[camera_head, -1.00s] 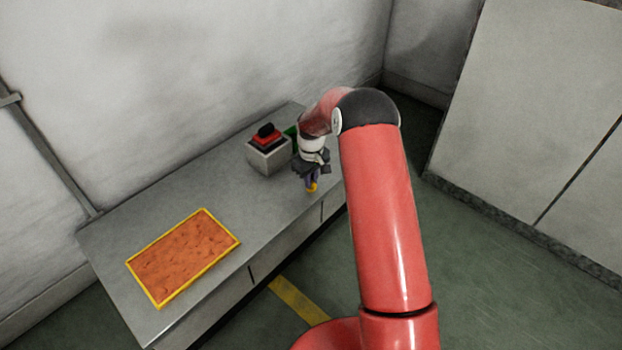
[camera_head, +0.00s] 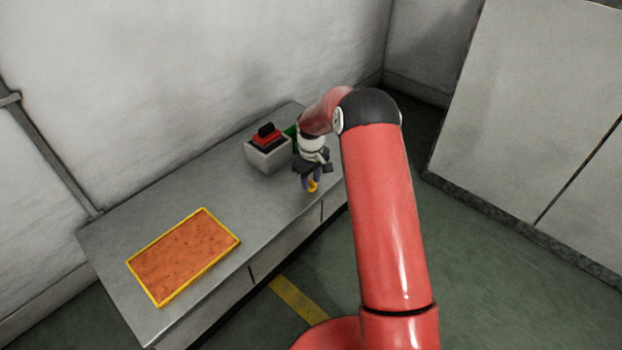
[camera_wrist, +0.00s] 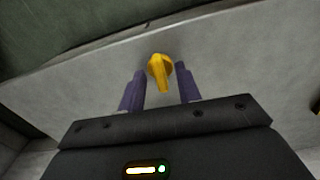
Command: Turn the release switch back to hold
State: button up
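A small yellow switch knob (camera_head: 313,188), taken to be the release switch, stands on the grey bench top near its front edge. In the wrist view the yellow switch (camera_wrist: 160,71) shows a raised grip running roughly up and down the picture. My gripper (camera_head: 311,179) is over it, pointing down. In the wrist view my gripper (camera_wrist: 160,77) has its two purple fingers apart, one on each side of the switch, with a gap visible on both sides. No markings on the switch can be read.
A pale box (camera_head: 268,158) with a red and black top stands on the bench left of my gripper. Something green (camera_head: 291,131) is partly hidden behind my arm. An orange panel with a yellow rim (camera_head: 163,300) lies at the bench's near left end. The bench (camera_head: 190,180) between is clear.

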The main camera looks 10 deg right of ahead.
aim_at(311, 180)
notch_tip(311, 180, up, 8)
jog(key=shift+f+p, duration=0.1)
jog(key=shift+p, duration=0.4)
dwell(0.4)
